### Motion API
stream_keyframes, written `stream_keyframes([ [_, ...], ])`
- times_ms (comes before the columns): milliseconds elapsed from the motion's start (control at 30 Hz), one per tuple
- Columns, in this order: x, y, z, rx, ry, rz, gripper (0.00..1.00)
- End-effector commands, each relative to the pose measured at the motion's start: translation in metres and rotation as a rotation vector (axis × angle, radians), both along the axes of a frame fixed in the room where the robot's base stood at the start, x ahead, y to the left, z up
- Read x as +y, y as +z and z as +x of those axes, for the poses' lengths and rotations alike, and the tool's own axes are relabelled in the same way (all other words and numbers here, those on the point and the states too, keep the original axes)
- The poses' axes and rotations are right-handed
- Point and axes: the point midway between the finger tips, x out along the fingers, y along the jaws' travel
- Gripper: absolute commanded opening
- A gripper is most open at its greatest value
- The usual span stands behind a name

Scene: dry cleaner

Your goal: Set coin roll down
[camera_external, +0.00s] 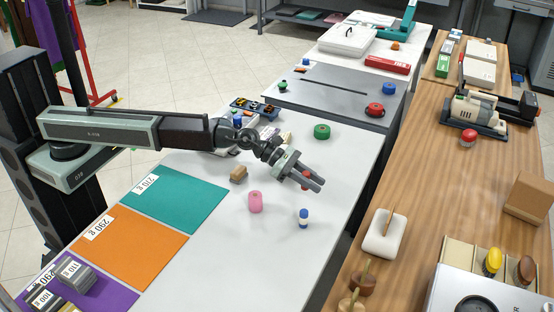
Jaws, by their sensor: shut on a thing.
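My gripper (317,186) reaches over the white table (270,265) from the left. It is shut on a small red piece (305,174), which appears to be the coin roll. The fingers hide much of the roll, so only a bit of red shows between and beside them. The roll seems to be held above the white top, but its exact height is hard to tell.
A pink cylinder (255,202) and a blue-and-white cylinder (303,218) stand nearby. Teal (175,198) and orange (125,247) mats cover the left. The front right of the table is clear.

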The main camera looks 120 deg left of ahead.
Motion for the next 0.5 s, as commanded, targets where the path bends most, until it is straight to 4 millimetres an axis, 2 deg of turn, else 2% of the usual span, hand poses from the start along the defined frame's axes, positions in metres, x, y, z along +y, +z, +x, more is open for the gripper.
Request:
stream_keyframes([
  [33, 0.000, 0.024, 0.000, 0.000, 0.000, 0.000, 0.00],
  [200, 0.000, 0.049, 0.000, 0.000, 0.000, 0.000, 0.00],
  [500, 0.000, 0.047, 0.000, 0.000, 0.000, 0.000, 0.00],
])
